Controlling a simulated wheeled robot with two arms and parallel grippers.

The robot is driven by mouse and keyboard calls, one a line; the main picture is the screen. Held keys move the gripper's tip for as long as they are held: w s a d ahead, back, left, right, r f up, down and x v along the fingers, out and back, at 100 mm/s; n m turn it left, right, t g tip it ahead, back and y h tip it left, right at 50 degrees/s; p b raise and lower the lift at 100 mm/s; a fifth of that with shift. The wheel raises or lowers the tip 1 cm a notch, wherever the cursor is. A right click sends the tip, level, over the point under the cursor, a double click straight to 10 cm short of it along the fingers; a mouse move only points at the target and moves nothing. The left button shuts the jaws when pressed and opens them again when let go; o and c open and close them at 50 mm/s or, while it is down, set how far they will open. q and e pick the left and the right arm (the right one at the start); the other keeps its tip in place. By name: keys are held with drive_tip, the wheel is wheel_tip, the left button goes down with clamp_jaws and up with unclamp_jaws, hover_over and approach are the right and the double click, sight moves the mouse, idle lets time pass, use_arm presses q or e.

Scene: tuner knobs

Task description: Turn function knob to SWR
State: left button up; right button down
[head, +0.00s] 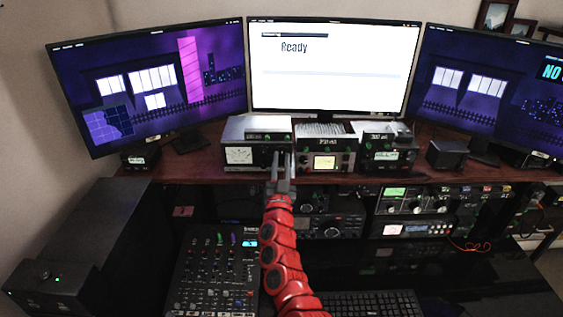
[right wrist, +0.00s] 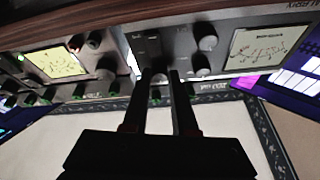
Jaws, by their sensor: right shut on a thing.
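The tuner (head: 240,155) is a silver-grey box with a white meter at its left, on the wooden shelf below the middle monitor. My right gripper (head: 281,160) is at the right part of its front, at the end of my red arm. In the right wrist view, which shows the panel upside down, the two dark fingers (right wrist: 168,76) are close together at a small knob, mostly hidden between the tips. Another grey knob (right wrist: 208,43) and the meter (right wrist: 268,50) lie to their right. The knob labels and pointer are too small to read. My left gripper is not in view.
A radio with a lit yellow display (head: 325,162) stands just right of the tuner, and another box (head: 388,155) beyond it. The middle monitor (head: 335,70) reads "Ready". A mixer (head: 215,275) and a keyboard (head: 370,304) lie below.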

drive_tip(key=m+h, duration=0.1)
drive_tip(key=m, duration=0.1)
drive_tip(key=m+h, duration=0.1)
drive_tip(key=m, duration=0.1)
drive_tip(key=m+g+h, duration=0.1)
drive_tip(key=m, duration=0.1)
drive_tip(key=shift+a+r+m+b, duration=0.15)
drive_tip(key=shift+a+m+b, duration=0.15)
drive_tip(key=shift+m+b, duration=0.1)
drive_tip(key=shift+m+g+h, duration=0.5)
drive_tip(key=shift+m+h, duration=0.3)
drive_tip(key=shift+m, duration=1.1)
drive_tip(key=c, duration=0.7)
unclamp_jaws()
